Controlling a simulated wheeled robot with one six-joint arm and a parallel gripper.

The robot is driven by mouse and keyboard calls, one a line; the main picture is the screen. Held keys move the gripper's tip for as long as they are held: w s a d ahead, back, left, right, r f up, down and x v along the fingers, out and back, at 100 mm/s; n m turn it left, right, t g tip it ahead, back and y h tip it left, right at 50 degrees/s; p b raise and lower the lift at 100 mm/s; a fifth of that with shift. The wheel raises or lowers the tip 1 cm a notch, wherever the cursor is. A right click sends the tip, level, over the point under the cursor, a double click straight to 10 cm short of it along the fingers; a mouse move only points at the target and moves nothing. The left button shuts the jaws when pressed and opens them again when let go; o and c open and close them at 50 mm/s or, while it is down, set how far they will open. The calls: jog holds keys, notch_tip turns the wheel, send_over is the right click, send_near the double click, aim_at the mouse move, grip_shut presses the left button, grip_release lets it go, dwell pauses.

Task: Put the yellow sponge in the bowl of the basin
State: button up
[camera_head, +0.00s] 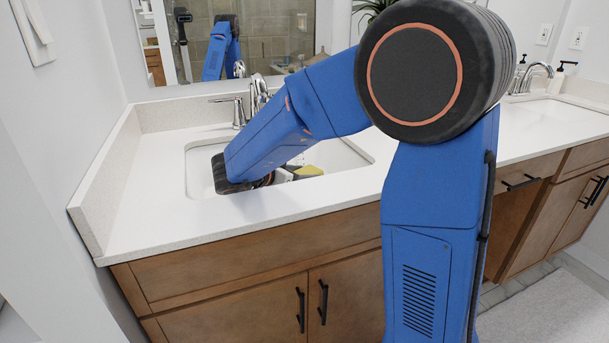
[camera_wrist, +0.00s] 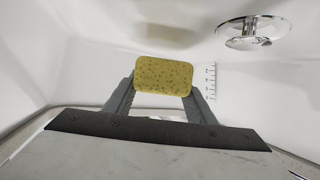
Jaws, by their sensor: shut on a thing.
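The yellow sponge (camera_wrist: 164,76) is between the two fingers of my gripper (camera_wrist: 161,92) in the wrist view. My gripper is shut on it. In the head view a small part of the sponge (camera_head: 309,171) shows beside my gripper (camera_head: 285,175), within the outline of the basin. The basin (camera_head: 352,154) is a white rectangular bowl sunk in the counter. Its white inner surface (camera_wrist: 100,50) surrounds the sponge in the wrist view. I cannot tell whether the sponge touches the bowl's bottom. My arm hides much of the basin in the head view.
A metal drain (camera_wrist: 252,32) is at the upper right of the wrist view, apart from the sponge. A chrome faucet (camera_head: 259,90) stands behind the basin. The white counter (camera_head: 150,205) runs around it, with a raised side edge at left. A second basin (camera_head: 560,112) is at right.

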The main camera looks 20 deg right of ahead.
jog(key=shift+f, duration=0.55)
jog(key=o, duration=1.1)
jog(key=shift+r, duration=0.5)
jog(key=v, duration=1.2)
jog(key=shift+s, duration=0.1)
jog(key=shift+r, duration=0.1)
